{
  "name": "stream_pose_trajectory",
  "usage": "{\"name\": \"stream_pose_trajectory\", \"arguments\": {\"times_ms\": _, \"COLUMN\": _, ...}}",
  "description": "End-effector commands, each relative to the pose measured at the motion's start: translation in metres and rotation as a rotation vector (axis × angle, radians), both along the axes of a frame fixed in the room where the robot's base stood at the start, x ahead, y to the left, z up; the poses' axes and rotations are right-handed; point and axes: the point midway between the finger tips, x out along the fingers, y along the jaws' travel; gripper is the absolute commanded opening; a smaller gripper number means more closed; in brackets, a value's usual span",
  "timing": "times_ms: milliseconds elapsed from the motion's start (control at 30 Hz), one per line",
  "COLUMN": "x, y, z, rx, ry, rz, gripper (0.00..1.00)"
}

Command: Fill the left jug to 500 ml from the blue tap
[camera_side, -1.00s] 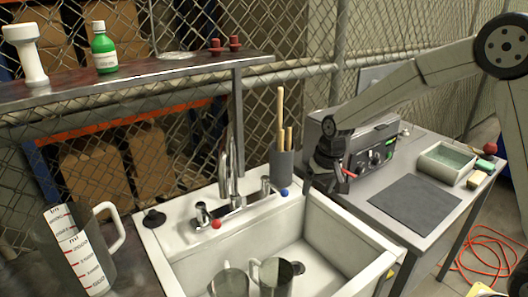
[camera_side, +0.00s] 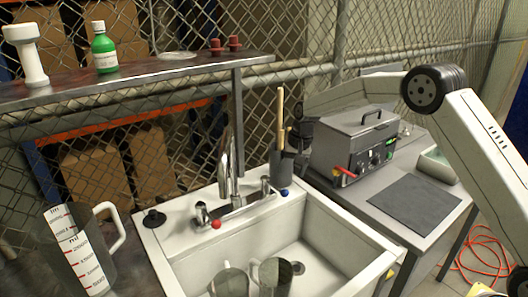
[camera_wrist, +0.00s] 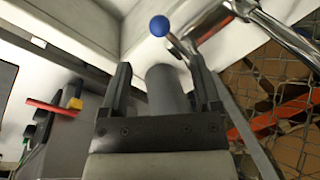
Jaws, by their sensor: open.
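Two grey jugs stand in the sink, a left jug (camera_side: 228,282) and a right jug (camera_side: 271,279), both cut off by the lower edge of the side view. A large clear measuring jug (camera_side: 78,248) with red marks stands left of the sink. The tap with the blue knob (camera_side: 284,192) is at the right of the chrome faucet (camera_side: 229,170); the blue knob (camera_wrist: 159,26) also shows in the wrist view. My gripper (camera_wrist: 160,75) is open, its fingers on either side of a grey cylinder (camera_wrist: 166,88) in the wrist view. The jugs' water level cannot be seen.
A dark grey holder (camera_side: 281,170) with wooden sticks stands behind the blue knob, close to my gripper. A red knob (camera_side: 216,225) marks the other tap. A grey box (camera_side: 352,142) with a lid stands on the right table beside a dark mat (camera_side: 412,203).

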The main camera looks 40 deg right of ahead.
Motion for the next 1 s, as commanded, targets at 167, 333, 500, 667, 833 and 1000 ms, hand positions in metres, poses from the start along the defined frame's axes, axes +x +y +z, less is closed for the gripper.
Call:
{"name": "stream_pose_trajectory", "arguments": {"times_ms": 167, "x": 0.000, "y": 0.001, "z": -0.005, "rx": 0.000, "ry": 0.001, "rz": 0.001, "gripper": 0.81}}
{"name": "stream_pose_trajectory", "arguments": {"times_ms": 333, "x": 0.001, "y": 0.003, "z": -0.019, "rx": 0.000, "ry": 0.001, "rz": 0.001, "gripper": 0.81}}
{"name": "stream_pose_trajectory", "arguments": {"times_ms": 500, "x": 0.003, "y": 0.006, "z": -0.038, "rx": -0.001, "ry": 0.002, "rz": 0.002, "gripper": 0.81}}
{"name": "stream_pose_trajectory", "arguments": {"times_ms": 667, "x": 0.006, "y": 0.009, "z": -0.056, "rx": -0.001, "ry": 0.000, "rz": 0.002, "gripper": 0.81}}
{"name": "stream_pose_trajectory", "arguments": {"times_ms": 833, "x": 0.007, "y": 0.012, "z": -0.070, "rx": -0.002, "ry": -0.001, "rz": 0.002, "gripper": 0.81}}
{"name": "stream_pose_trajectory", "arguments": {"times_ms": 1000, "x": 0.008, "y": 0.013, "z": -0.076, "rx": -0.001, "ry": 0.000, "rz": 0.001, "gripper": 0.81}}
